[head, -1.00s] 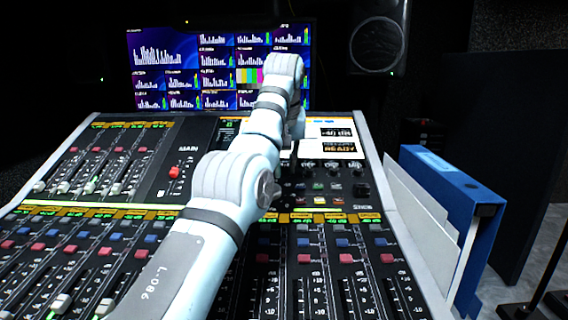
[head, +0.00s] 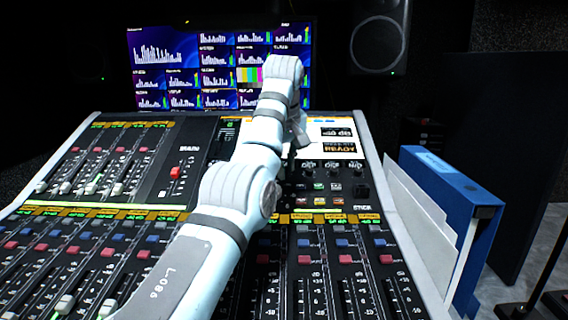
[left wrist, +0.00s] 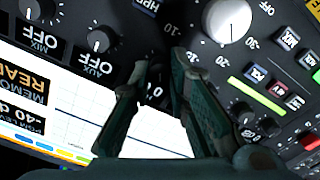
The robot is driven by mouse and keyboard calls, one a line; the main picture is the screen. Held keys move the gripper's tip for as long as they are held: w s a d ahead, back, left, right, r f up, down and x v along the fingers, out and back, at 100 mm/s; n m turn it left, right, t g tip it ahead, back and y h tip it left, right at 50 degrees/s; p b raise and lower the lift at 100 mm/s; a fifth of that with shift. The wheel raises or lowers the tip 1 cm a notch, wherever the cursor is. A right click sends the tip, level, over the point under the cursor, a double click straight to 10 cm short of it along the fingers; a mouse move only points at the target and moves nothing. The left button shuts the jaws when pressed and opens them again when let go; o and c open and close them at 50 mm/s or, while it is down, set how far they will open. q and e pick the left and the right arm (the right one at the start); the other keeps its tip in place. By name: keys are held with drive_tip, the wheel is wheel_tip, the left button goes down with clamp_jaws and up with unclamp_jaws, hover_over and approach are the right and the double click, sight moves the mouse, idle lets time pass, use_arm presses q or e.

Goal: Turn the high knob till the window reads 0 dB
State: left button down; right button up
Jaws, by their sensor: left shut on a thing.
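My left gripper (left wrist: 160,65) has its two dark fingers closed in on a knob on the mixing console's panel. The fingers hide most of this knob, and its label cannot be read in full; the number 0 shows beside the fingertips. In the head view the left gripper (head: 291,155) is mostly hidden behind my arm, over the console's upper right part. The window (left wrist: 24,110) shows upside down in the left wrist view and appears to read -40 dB; the same window (head: 337,133) is blurred in the head view. My right gripper is not in view.
A large white knob (left wrist: 228,18) is just beside the fingers, and the AUX knob (left wrist: 100,40) and MIX knob (left wrist: 37,8) are on the other side. Faders fill the console's front. A blue binder (head: 455,190) stands right of the console.

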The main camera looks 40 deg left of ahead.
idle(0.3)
use_arm(q)
drive_tip(key=c, duration=1.5)
unclamp_jaws()
drive_tip(key=shift+c, duration=0.2)
